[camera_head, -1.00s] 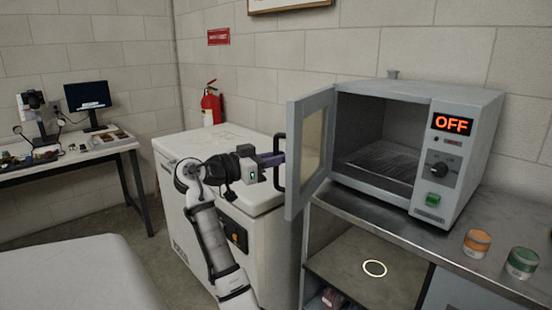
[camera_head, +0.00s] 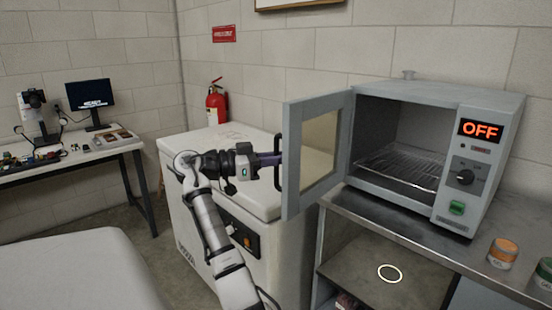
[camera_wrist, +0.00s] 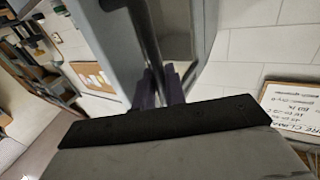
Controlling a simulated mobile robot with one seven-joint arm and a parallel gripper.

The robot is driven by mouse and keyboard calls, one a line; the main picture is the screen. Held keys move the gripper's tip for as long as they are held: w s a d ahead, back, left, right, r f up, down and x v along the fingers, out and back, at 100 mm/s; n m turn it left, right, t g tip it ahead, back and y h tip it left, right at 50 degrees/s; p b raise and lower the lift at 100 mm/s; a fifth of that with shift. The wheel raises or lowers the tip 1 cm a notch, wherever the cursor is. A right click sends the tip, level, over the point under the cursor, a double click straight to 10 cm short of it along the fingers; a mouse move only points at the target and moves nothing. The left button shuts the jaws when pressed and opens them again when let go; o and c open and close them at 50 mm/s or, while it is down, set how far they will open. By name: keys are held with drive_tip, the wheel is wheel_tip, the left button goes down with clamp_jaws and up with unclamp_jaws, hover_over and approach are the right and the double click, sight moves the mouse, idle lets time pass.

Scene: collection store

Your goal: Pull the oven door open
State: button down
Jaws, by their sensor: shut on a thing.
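The grey oven (camera_head: 484,185) stands at the right in the head view, with its display lit "OFF". Its oven door (camera_head: 291,180) stands wide open to the left, hinged on the oven's left side, with its inner face and window showing. My gripper (camera_head: 278,159) is shut on the dark vertical door handle (camera_head: 279,180) at the door's free edge. In the wrist view the purple fingers (camera_wrist: 158,88) are at the black handle bar (camera_wrist: 145,38); part of the grip is hidden by the gripper body.
A wire rack (camera_head: 400,168) is inside the oven. A white chest (camera_head: 205,150) stands behind my arm. A pale surface fills the lower left.

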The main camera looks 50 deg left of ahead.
drive_tip(key=c, duration=1.8)
unclamp_jaws()
drive_tip(key=b+v, duration=0.2)
drive_tip(key=v, duration=1.1)
drive_tip(key=shift+s, duration=0.35)
